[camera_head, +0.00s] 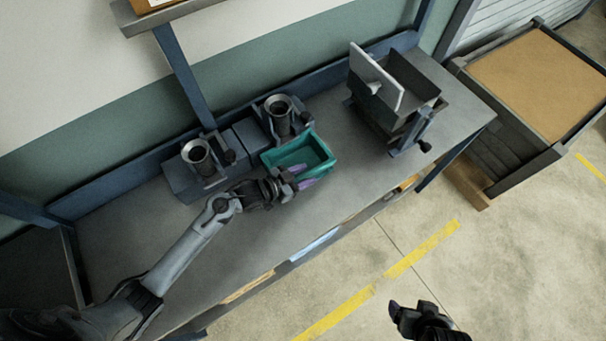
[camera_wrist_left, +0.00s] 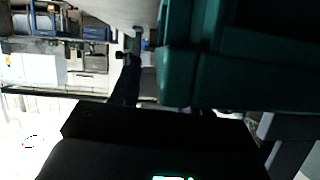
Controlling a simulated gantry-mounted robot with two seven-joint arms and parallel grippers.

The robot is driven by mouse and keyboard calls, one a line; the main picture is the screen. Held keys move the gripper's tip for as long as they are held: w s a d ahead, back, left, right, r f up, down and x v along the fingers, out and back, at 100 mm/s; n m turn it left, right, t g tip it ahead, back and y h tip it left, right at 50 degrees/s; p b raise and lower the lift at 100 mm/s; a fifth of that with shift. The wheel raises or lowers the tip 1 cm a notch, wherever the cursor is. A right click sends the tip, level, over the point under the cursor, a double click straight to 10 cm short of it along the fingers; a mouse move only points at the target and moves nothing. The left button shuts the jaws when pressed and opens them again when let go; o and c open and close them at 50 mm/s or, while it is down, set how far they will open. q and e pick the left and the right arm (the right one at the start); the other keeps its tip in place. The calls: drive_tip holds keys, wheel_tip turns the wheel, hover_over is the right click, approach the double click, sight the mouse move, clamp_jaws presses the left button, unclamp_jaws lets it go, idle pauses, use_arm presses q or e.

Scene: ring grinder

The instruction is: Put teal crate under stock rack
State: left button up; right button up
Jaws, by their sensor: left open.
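The teal crate (camera_head: 312,143) stands upright on the grey workbench, in front of a twin-cup machine. It looks empty inside. My left gripper (camera_head: 306,184) is at the crate's front side, its purple fingertips open and close against the crate's wall. I cannot tell whether they touch it. The crate (camera_wrist_left: 240,70) fills the upper right of the left wrist view, very near. No part is labelled as the stock rack; a dark grey open bin on a stand (camera_head: 412,78), with an upright pale plate, is on the bench right of the crate. My right gripper (camera_head: 408,315) is off the bench, at the bottom.
The twin-cup machine (camera_head: 200,160) stands behind and left of the crate. The bench (camera_head: 350,170) is bare between the crate and the bin stand. Blue posts (camera_head: 185,75) rise at the bench's back. A dark-framed box with a tan top (camera_head: 535,75) stands at right.

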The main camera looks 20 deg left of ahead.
use_arm(q)
drive_tip(key=shift+r, duration=0.1)
drive_tip(key=v, duration=1.2)
drive_tip(key=s+r+n+g+y, duration=0.3)
drive_tip(key=s+n+g+y, duration=0.2)
drive_tip(key=s, duration=1.1)
drive_tip(key=g+y, duration=0.2)
drive_tip(key=shift+s+r+n+g+p, duration=0.15)
drive_tip(key=shift+s+n+g+p, duration=0.1)
drive_tip(key=shift+n+g+p, duration=0.1)
wheel_tip(320, 180, up, 18)
drive_tip(key=p, duration=1.7)
drive_tip(key=shift+p, duration=0.4)
